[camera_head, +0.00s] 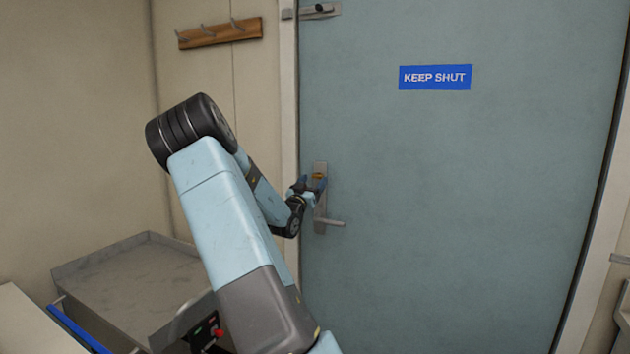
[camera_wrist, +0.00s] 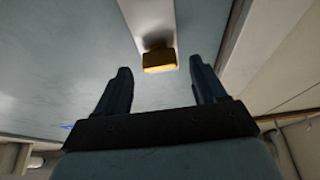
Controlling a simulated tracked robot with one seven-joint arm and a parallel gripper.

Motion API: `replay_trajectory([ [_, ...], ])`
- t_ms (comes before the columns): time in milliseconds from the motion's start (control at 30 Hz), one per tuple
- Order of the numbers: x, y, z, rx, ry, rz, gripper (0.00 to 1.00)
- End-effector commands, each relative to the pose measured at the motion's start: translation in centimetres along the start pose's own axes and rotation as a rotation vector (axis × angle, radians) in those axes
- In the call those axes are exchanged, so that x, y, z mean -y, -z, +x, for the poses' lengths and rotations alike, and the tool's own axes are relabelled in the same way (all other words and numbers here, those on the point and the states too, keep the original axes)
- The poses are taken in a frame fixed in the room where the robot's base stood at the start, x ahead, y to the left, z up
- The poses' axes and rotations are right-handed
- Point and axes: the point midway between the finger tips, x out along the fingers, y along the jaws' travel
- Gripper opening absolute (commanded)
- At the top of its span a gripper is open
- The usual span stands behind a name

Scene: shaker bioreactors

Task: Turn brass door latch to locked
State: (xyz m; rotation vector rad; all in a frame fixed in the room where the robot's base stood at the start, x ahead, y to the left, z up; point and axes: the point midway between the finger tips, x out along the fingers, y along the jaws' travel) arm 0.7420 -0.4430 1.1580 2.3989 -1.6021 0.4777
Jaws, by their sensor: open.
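The brass latch (camera_head: 318,176) sits on the upper part of a metal plate on the blue-grey door (camera_head: 460,190). In the wrist view the latch (camera_wrist: 159,61) is a small yellow block on the pale plate (camera_wrist: 146,18), lying between and beyond my two fingertips. My gripper (camera_head: 312,186) is at the plate, close to the latch; in the wrist view its fingers (camera_wrist: 158,76) are spread apart with nothing between them. I cannot tell whether a finger touches the latch. My fingers partly cover the latch in the head view.
A lever handle (camera_head: 330,222) sticks out below the latch. A blue "KEEP SHUT" sign (camera_head: 435,77) is on the door. A bolt (camera_head: 318,11) is at the door's top left. A hook rail (camera_head: 220,33) hangs on the wall. A grey tray-like surface (camera_head: 135,285) is at lower left.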

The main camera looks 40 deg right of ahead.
Motion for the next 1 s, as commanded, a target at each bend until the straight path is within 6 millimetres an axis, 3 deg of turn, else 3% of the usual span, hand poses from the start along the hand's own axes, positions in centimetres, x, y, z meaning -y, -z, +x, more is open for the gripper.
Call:
replay_trajectory([
  [233, 0.0, -0.1, 2.2, 0.000, -0.001, 0.000, 0.70],
  [567, 0.0, 0.0, 2.5, 0.000, -0.001, 0.000, 0.70],
  [1000, -0.1, 0.0, 2.5, 0.000, -0.001, 0.000, 0.30],
])
